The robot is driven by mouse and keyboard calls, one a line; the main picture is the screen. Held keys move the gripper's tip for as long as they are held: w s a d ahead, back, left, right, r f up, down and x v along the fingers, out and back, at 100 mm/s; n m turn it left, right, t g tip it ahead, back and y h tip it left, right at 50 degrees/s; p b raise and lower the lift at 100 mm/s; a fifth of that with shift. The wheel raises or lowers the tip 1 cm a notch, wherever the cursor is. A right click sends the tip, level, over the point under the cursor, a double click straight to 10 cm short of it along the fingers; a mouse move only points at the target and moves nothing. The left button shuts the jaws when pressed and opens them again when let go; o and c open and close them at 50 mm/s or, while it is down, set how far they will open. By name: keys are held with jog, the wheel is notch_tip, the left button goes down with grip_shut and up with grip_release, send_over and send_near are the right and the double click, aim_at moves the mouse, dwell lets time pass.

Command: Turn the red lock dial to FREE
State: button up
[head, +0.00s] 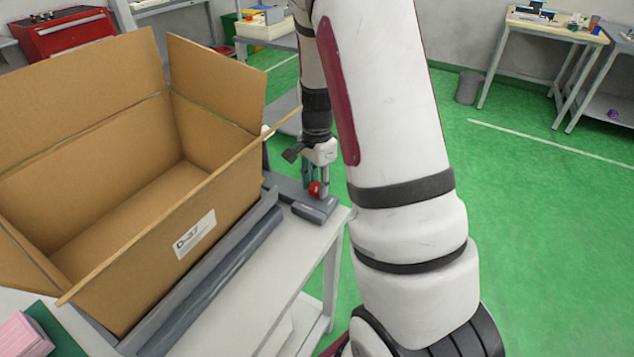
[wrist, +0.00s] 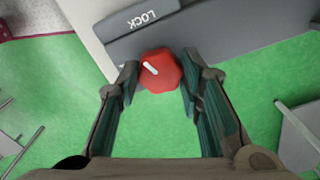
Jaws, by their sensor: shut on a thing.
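The red lock dial (wrist: 161,72) sits between the two fingers of my gripper (wrist: 159,78) in the wrist view. The fingers close on its sides. A white pointer mark on the dial slants toward the upper left in that view. The grey plate behind it carries the word LOCK (wrist: 143,20); no FREE label can be read. In the head view the red dial (head: 315,189) shows small at the end of the grey fixture (head: 318,207), with my gripper (head: 314,183) coming down on it from above.
A large open cardboard box (head: 110,245) marked D-37 stands on the bench left of the dial. The white bench top (head: 222,322) ends just right of the fixture. Green floor (head: 540,230) lies open to the right. A pink stack (head: 20,338) is at the lower left.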

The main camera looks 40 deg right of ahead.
aim_at(317, 186)
jog(key=n, duration=0.7)
jog(key=n+p, duration=0.1)
jog(key=n, duration=0.5)
jog(key=shift+n, duration=0.4)
dwell(0.3)
jog(key=o, duration=1.2)
jog(key=shift+c, duration=0.2)
notch_tip(317, 186, up, 12)
